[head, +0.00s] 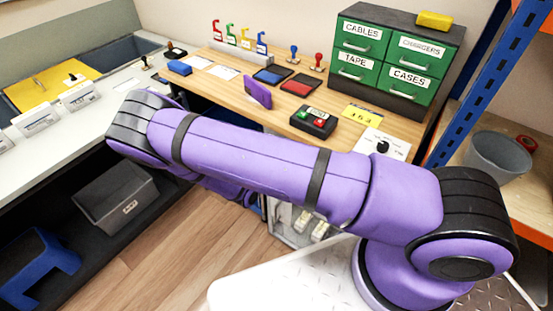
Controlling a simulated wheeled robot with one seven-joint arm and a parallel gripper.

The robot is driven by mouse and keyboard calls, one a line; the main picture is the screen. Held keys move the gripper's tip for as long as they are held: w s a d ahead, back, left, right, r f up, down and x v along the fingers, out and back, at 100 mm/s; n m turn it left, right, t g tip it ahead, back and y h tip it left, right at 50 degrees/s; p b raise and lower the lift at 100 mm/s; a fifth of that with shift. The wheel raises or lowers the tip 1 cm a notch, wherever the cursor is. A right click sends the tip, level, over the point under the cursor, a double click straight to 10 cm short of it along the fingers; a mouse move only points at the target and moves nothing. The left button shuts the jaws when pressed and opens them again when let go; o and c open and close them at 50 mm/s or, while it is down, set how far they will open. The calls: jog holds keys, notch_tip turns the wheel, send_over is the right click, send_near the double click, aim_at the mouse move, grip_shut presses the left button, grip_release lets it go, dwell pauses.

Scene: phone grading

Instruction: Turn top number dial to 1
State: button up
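A white panel with a black knob (383,146) sits at the right end of the wooden desk, partly behind my arm. Small markings surround the knob, too small to read. A yellow plate (362,115) with dark characters lies just behind it; I cannot read them surely. Another dark knob (74,77) shows by the yellow panel at the far left. I cannot tell which is the top number dial. My purple arm crosses the middle of the head view and folds back at the left. My gripper is hidden behind the arm.
A black box with red and green buttons (315,122) stands on the desk (222,88). Behind it are a purple phone-like slab (258,92), ink pads and stamps. Green labelled drawers (357,39) stand at the back. A blue post (480,85) and grey bin (497,157) are right.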

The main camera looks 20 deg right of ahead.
jog(key=shift+n, duration=0.3)
jog(key=o, duration=0.9)
jog(key=shift+o, duration=0.2)
jog(key=v, duration=1.1)
